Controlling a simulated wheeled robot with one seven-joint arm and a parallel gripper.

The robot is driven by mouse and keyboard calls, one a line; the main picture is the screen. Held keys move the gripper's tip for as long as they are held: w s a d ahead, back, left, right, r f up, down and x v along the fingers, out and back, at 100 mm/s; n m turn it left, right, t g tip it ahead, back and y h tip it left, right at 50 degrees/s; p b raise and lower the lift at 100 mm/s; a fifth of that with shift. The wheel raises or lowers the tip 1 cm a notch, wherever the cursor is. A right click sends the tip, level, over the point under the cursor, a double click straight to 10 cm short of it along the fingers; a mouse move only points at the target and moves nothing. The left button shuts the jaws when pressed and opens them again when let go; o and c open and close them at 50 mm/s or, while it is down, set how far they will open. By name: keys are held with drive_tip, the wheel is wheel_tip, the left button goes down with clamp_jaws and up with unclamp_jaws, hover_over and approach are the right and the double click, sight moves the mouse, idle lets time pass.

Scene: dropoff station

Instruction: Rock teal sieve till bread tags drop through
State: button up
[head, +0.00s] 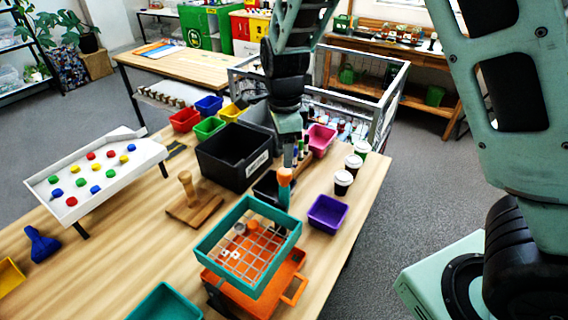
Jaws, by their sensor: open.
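The teal sieve (225,272) has an open wire grid and sits above an orange tray (277,296) with a side handle. On the grid lie orange and grey round pieces (252,226) and small white pieces (235,254) that look like bread tags. A teal post with an orange top (284,176) stands at the sieve's far right corner; I cannot tell whether it is joined to the sieve. My gripper (287,160) is open, pointing down right at this orange top. Its fingers are small and partly hidden, so contact is unclear. Much of the tray's inside is hidden under the sieve.
A black bin (234,156) stands behind the sieve, and a purple bin (327,214) to its right. White-lidded cups (343,182) line the right edge. A wooden block with a peg (190,205) is left. A teal bin (166,304) is in front. Left-middle table is mostly clear.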

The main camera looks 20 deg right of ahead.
sight(285, 171)
wheel_tip(285, 171, down, 6)
drive_tip(key=shift+f+p, duration=0.15)
drive_tip(key=shift+p, duration=0.35)
clamp_jaws()
